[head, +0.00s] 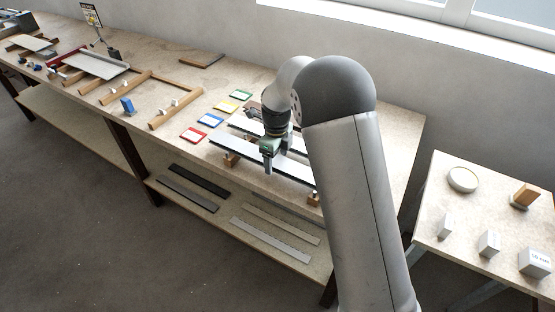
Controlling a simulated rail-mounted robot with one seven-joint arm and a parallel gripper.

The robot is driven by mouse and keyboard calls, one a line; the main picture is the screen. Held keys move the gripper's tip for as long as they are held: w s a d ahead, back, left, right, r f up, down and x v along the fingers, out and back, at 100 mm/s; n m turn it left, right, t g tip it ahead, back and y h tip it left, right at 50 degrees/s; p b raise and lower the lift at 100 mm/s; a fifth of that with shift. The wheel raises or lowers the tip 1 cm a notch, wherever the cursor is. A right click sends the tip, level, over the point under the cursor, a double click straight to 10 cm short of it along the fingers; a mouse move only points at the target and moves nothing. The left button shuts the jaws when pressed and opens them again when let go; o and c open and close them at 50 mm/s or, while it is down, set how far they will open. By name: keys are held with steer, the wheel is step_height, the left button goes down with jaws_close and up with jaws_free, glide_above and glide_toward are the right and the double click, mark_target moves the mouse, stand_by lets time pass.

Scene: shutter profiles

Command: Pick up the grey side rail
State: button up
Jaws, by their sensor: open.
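Long flat strips lie on the lower shelf in the head view. One is mid-grey (188,193), with a darker, near-black strip (200,180) just behind it. To the right lie a beige strip (282,224) and a light grey strip (270,241). I cannot tell for sure which of these is the grey side rail. My gripper (268,167) is open and points down over the bench, above the front edge of long dark-edged white profiles (281,166). It appears empty. My arm hides the right part of these profiles.
Red, blue, yellow and green cards (209,120) lie left of my gripper. Wooden bars (177,108) and a blue block (127,106) stand farther left. A side table (470,215) with white blocks is at right. The bench top overhangs the lower shelf (225,220).

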steer(key=c, duration=1.2)
steer(key=shift+r, duration=0.1)
